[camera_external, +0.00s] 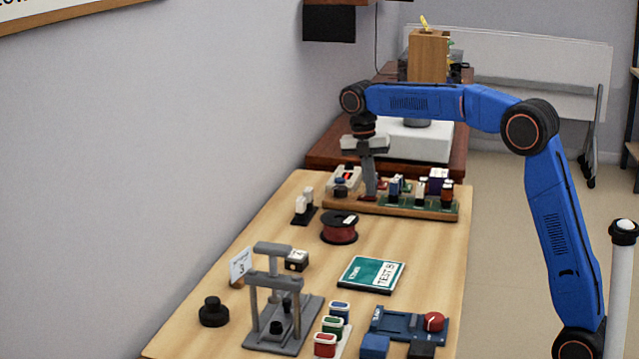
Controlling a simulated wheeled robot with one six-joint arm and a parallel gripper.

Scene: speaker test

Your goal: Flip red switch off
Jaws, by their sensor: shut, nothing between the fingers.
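My gripper (369,188) points straight down at the far end of the wooden table, over a board (400,211) with a wooden edge and a green section. Its fingers are shut with nothing visible between them. A small dark red part (369,198) shows at the fingertips on the board. It may be the red switch, but it is too small and too covered to tell its position. I cannot tell whether the fingertips touch it.
Several upright components (420,189) stand on the board right of my gripper. A red-sided spool (339,228), a green booklet (371,274), a grey press frame (274,305) and a blue device with a red knob (433,321) are nearer. Bare table lies around the booklet.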

